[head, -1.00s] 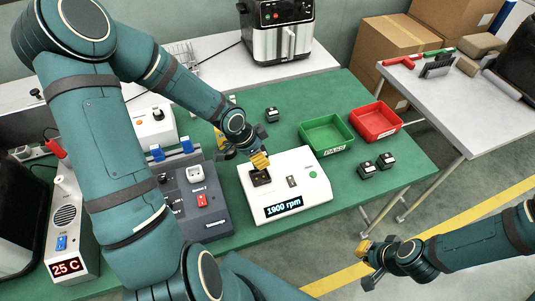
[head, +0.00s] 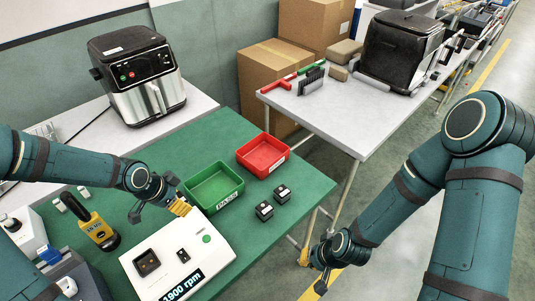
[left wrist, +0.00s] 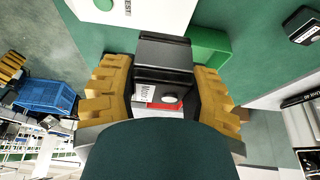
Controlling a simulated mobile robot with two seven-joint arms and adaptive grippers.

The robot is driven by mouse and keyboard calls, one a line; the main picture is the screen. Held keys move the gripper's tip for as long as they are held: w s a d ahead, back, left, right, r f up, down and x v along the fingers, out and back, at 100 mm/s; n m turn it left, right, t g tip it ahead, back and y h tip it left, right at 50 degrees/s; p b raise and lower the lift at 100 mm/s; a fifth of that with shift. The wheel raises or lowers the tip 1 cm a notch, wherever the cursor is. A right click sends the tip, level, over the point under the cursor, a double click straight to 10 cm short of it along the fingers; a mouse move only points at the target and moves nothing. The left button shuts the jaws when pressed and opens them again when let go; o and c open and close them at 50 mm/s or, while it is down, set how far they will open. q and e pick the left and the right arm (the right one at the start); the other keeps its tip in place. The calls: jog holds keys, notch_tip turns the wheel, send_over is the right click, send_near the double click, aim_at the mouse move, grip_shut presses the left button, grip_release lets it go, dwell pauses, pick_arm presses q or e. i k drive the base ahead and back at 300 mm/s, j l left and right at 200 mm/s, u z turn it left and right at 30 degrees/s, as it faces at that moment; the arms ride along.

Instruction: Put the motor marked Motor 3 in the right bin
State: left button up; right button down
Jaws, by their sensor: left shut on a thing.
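My left gripper (head: 180,208) is just beyond the white tester and in front of the green bin (head: 214,202). In the left wrist view its yellow fingers are shut on a dark motor (left wrist: 163,55) with a white label, whose number I cannot read. The head view does not clearly show this motor. The red bin (head: 278,165) is to the right of the green one; it looks empty. The green bin is marked PASS. My right gripper (head: 314,268) hangs low beyond the table's right edge; its finger opening is not clear.
The white tester (head: 215,255) reads 1900 rpm and its socket (head: 146,263) looks empty. Two black motors (head: 264,211) (head: 282,193) stand right of the green bin. A yellow-and-black tool (head: 96,229) stands at the left. An air fryer (head: 137,80) is behind.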

aim_at(263, 159)
jog(key=i+l, duration=0.25)
jog(key=i+l+u, duration=0.15)
jog(key=i+l, duration=0.15)
jog(key=l, duration=0.15)
jog(key=i+l, duration=0.25)
jog(key=i+l+u, duration=0.15)
jog(key=l, duration=0.35)
jog(key=i, duration=0.1)
